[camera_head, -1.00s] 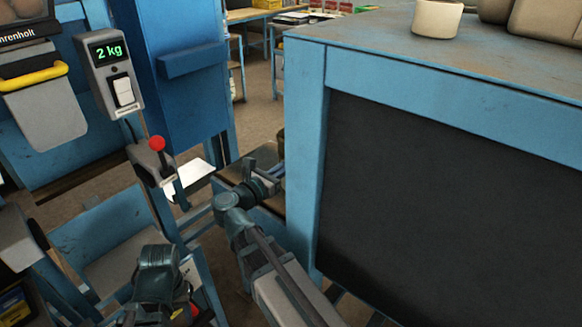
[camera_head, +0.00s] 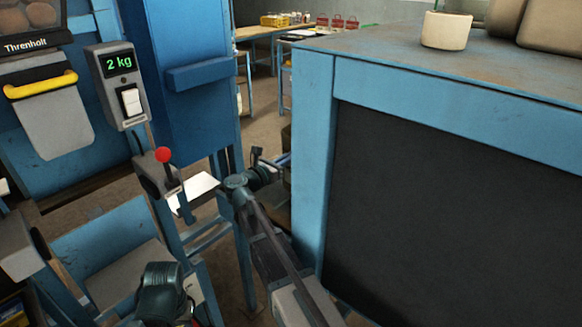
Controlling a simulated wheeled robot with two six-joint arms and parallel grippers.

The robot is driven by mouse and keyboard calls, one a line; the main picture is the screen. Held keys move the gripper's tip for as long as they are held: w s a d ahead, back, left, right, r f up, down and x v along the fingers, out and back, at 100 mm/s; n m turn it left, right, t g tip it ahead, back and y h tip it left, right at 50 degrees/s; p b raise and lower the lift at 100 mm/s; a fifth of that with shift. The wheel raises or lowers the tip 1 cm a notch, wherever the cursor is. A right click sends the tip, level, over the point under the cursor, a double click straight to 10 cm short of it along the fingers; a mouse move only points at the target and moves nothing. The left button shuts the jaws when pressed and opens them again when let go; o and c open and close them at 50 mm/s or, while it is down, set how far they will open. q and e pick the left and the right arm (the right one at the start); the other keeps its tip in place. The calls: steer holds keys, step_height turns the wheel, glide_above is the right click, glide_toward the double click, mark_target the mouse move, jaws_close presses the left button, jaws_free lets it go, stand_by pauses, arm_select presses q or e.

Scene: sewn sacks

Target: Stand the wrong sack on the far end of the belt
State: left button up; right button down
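No sack and no belt can be made out for certain in this view. My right arm reaches up from the bottom middle, and my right gripper (camera_head: 270,165) is beside the blue frame's left post. It is small and dark, and whether its fingers are apart cannot be seen. Part of my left arm shows at the bottom left; its gripper is out of view. A weight display (camera_head: 120,62) reads 2 kg. A filling spout with a yellow bar (camera_head: 42,84) hangs at the upper left, under a hopper of round brown things.
A large blue bench with a dark side panel (camera_head: 450,220) fills the right, close to my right arm. A pale pot (camera_head: 446,30) stands on its top. A red-knobbed lever (camera_head: 164,155) stands left of centre. Tables with crates stand far behind, with open floor before them.

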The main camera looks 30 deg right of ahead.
steer(key=shift+s+f+b, duration=0.1)
steer(key=shift+f+b, duration=1.1)
steer(key=shift+f, duration=0.6)
steer(key=shift+f, duration=0.15)
steer(key=c, duration=1)
jaws_free()
steer(key=v, duration=1.2)
steer(key=shift+r, duration=0.25)
